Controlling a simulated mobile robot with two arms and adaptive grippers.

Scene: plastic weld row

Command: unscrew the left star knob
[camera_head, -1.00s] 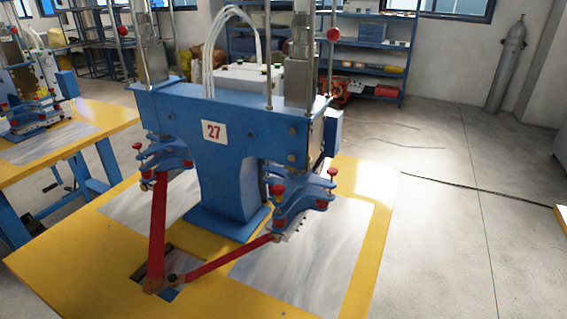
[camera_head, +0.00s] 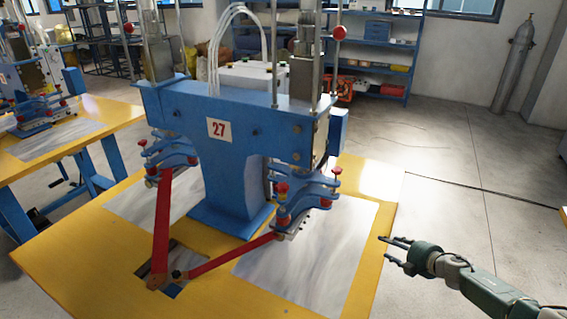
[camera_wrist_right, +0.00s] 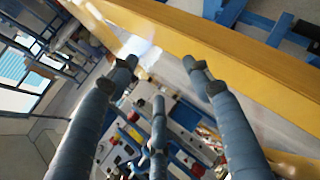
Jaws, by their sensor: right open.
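The blue welding machine marked 27 (camera_head: 218,129) stands on a yellow table (camera_head: 95,255). Its left blue clamp (camera_head: 172,156) carries a small red knob (camera_head: 143,143) on top. Its right blue clamp (camera_head: 305,203) carries a red knob with a yellowish top (camera_head: 281,190) and another small red knob (camera_head: 337,170). I cannot tell which of these is the left star knob. My right gripper (camera_head: 385,249) is open and empty, off the table's right edge and well apart from the knobs. Its spread fingers show in the right wrist view (camera_wrist_right: 165,85). My left gripper is out of view.
Two red bars (camera_head: 162,222) meet low at the table's front. Grey metal plates (camera_head: 325,262) lie on the tabletop. A second yellow table (camera_head: 92,122) stands at the left. Blue shelves (camera_head: 375,62) and a gas cylinder (camera_head: 515,60) stand behind. The floor at right is open.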

